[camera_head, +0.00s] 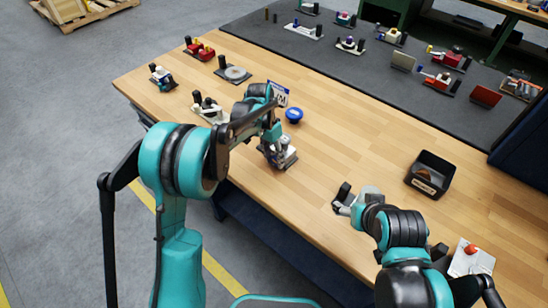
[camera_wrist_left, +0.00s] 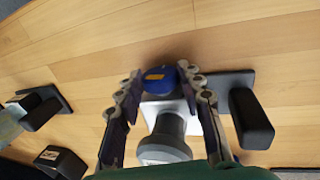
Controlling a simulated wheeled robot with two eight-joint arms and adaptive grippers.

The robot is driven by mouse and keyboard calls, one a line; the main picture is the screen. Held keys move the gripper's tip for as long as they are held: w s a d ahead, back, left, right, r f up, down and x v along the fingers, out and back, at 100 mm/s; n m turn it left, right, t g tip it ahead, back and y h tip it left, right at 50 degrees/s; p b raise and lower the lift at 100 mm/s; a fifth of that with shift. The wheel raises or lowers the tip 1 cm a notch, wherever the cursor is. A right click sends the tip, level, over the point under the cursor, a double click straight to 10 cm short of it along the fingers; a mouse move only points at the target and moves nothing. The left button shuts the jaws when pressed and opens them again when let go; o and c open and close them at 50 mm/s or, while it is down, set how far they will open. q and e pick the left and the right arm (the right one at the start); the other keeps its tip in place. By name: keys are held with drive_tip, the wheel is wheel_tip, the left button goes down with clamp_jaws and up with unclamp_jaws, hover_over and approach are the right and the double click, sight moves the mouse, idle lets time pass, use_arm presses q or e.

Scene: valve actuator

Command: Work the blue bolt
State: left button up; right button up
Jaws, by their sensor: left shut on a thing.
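A white base plate (camera_wrist_left: 180,104) and a grey round part (camera_wrist_left: 166,142) show close by. In the head view my left gripper (camera_head: 270,137) reaches down over a small grey fixture (camera_head: 281,153) on the wooden bench; the bolt itself is hidden there. My right gripper (camera_head: 366,205) is low over the bench at the right, its fingers mostly hidden.
A black bin (camera_head: 432,174) is at the right, and a white plate with a red knob (camera_head: 471,258) at the front right. Several small fixtures line the back left. The bench middle is clear.

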use_arm(q)
drive_tip(key=shift+s+d+t+y, duration=0.15)
drive_tip(key=shift+t+y, duration=0.25)
drive_tip(key=shift+y, duration=0.2)
drive_tip(key=shift+s+d+t+y, duration=0.1)
drive_tip(key=shift+t+y, duration=0.3)
drive_tip(key=shift+y, duration=0.2)
drive_tip(key=shift+s+d+t+y+b, duration=0.15)
drive_tip(key=shift+t+y+b, duration=0.25)
drive_tip(key=shift+t+y, duration=0.95)
drive_tip(key=o, duration=1.2)
drive_tip(key=v, duration=1.1)
drive_tip(key=shift+d+r, duration=0.35)
